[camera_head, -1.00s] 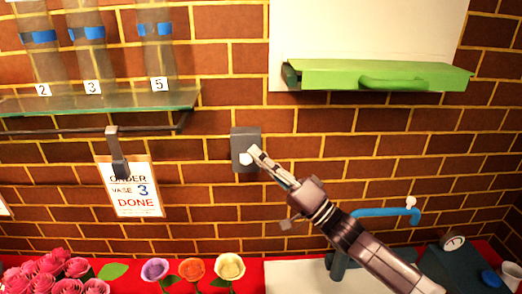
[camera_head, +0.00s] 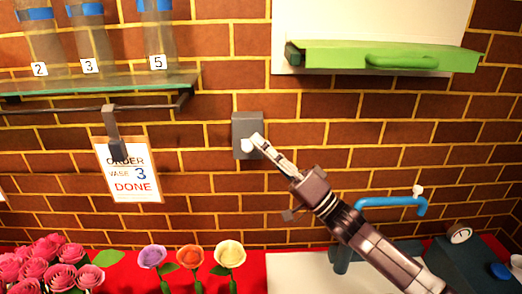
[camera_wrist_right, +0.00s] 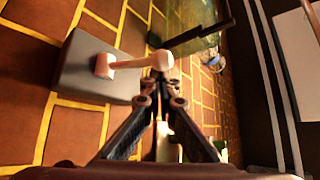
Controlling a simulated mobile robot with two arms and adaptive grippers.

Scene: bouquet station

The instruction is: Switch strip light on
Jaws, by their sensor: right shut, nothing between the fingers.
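A grey switch box (camera_head: 246,121) is fixed to the brick wall, with a pale lever knob (camera_head: 247,146) low on its front. In the right wrist view the box (camera_wrist_right: 85,83) carries a lever ending in a round knob (camera_wrist_right: 163,60). My right gripper (camera_head: 258,140) is shut and empty, its tips beside the knob. In the wrist view the fingertips (camera_wrist_right: 161,92) are close to the knob; I cannot tell if they touch it. No strip light can be clearly made out. My left gripper is not in view.
A glass shelf (camera_head: 100,84) with numbered vases is at upper left, an order card (camera_head: 130,172) below it. A green tray-like piece (camera_head: 340,56) juts out at upper right. Flowers (camera_head: 190,257) and a blue tap (camera_head: 390,203) stand below. The wall around the box is clear.

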